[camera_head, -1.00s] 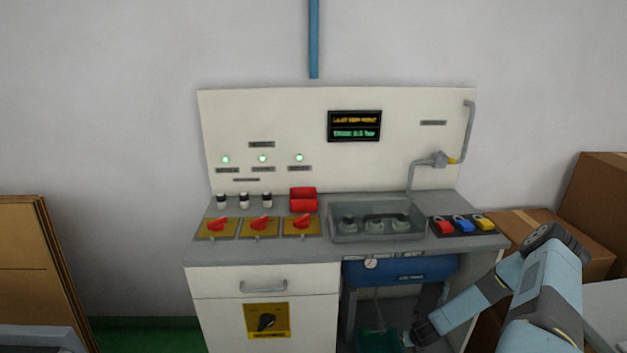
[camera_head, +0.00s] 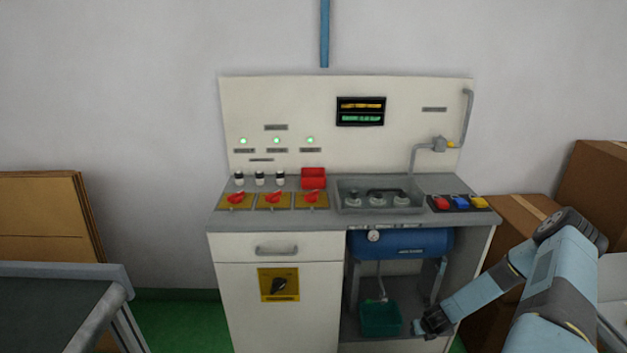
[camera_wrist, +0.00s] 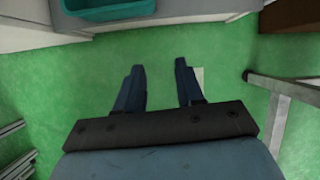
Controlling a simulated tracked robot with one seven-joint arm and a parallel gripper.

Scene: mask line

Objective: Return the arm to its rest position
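My arm shows at the lower right of the head view, bent at the elbow. My gripper (camera_head: 417,327) is low in front of the workstation's open lower bay, at the right of a green bin (camera_head: 381,318). In the wrist view my gripper (camera_wrist: 160,80) has its two dark blue fingers apart, with nothing between them but green floor (camera_wrist: 220,60). The green bin also shows at the top left of the wrist view (camera_wrist: 110,10), ahead of the fingers and apart from them.
The workstation (camera_head: 300,225) carries red switches, a grey tray (camera_head: 380,208) and coloured padlocks (camera_head: 460,202). A blue tank (camera_head: 400,243) hangs under the counter. Cardboard boxes (camera_head: 600,170) stand at the right. A grey-topped table (camera_head: 50,305) is at the lower left.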

